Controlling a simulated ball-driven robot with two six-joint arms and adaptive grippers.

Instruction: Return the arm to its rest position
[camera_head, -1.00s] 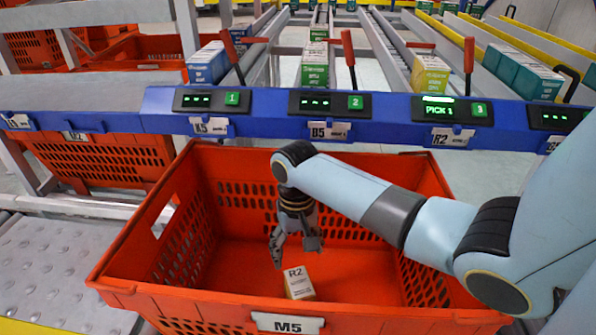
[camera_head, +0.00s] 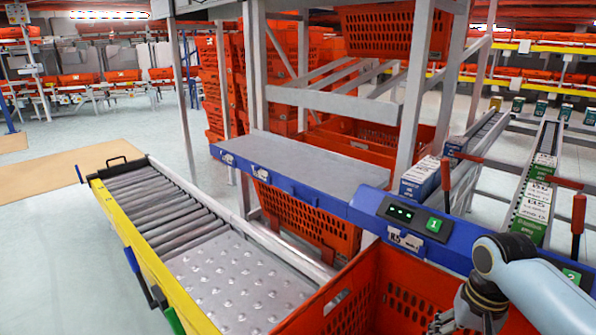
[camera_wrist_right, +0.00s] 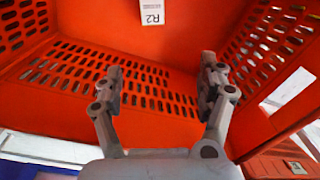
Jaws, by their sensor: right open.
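My right arm (camera_head: 535,283) reaches in from the right over the orange tote (camera_head: 398,290), with its gripper (camera_head: 458,318) pointing down into it at the bottom edge of the head view. In the right wrist view the gripper (camera_wrist_right: 160,90) has its two fingers spread apart with nothing between them. A white box marked R2 (camera_wrist_right: 152,14) lies in the tote beyond the fingertips, at the top edge of that view, apart from them. The box does not show in the head view now. My left gripper is not in view.
A blue rail with a display marked 1 (camera_head: 409,214) runs behind the tote. Blue-white boxes (camera_head: 421,178) and green-white boxes (camera_head: 535,206) stand in lanes beyond. A roller conveyor (camera_head: 158,200) with a ball-transfer plate (camera_head: 238,283) lies left. Open floor (camera_head: 60,250) is farther left.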

